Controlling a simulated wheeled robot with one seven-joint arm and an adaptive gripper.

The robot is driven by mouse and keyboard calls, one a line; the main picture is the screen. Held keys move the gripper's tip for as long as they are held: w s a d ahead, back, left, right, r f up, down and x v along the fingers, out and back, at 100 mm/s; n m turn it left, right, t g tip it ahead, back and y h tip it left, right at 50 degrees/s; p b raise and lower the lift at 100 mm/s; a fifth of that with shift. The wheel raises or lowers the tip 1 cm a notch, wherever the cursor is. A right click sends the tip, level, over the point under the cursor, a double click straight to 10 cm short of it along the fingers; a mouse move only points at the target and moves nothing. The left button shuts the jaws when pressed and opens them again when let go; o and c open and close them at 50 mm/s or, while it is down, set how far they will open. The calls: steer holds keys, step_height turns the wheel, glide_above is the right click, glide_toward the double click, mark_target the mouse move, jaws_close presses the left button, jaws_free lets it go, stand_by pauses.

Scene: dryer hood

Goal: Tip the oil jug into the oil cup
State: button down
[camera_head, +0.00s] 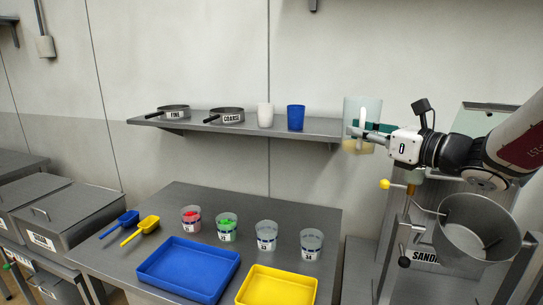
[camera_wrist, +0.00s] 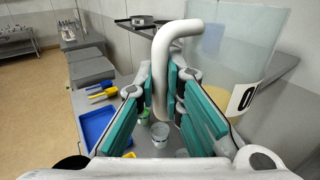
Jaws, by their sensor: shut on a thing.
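My gripper (camera_head: 366,128) is shut on the white handle (camera_wrist: 178,72) of a clear jug (camera_head: 364,107). The jug is held roughly upright beside the right end of the wall shelf, with yellowish oil low inside it. The jug's clear wall (camera_wrist: 245,45) and part of a label show in the wrist view. On the table below, left of the jug, stand clear labelled cups: one with red contents (camera_head: 191,220), one with green contents (camera_head: 227,228), and two pale ones (camera_head: 266,237) (camera_head: 312,245). I cannot read which is the oil cup.
The shelf (camera_head: 205,127) holds two pans, a white cup (camera_head: 265,115) and a blue cup (camera_head: 296,117). A blue tray (camera_head: 188,270), a yellow tray (camera_head: 277,288) and two scoops lie on the table.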

steer(key=w+f+m+t+h, duration=0.1)
steer(key=w+f+h, duration=0.1)
steer(key=f, duration=3.3)
steer(key=shift+w+f+m+t+h, duration=0.3)
steer(key=shift+w+m+t, duration=0.1)
steer(key=shift+w, duration=0.2)
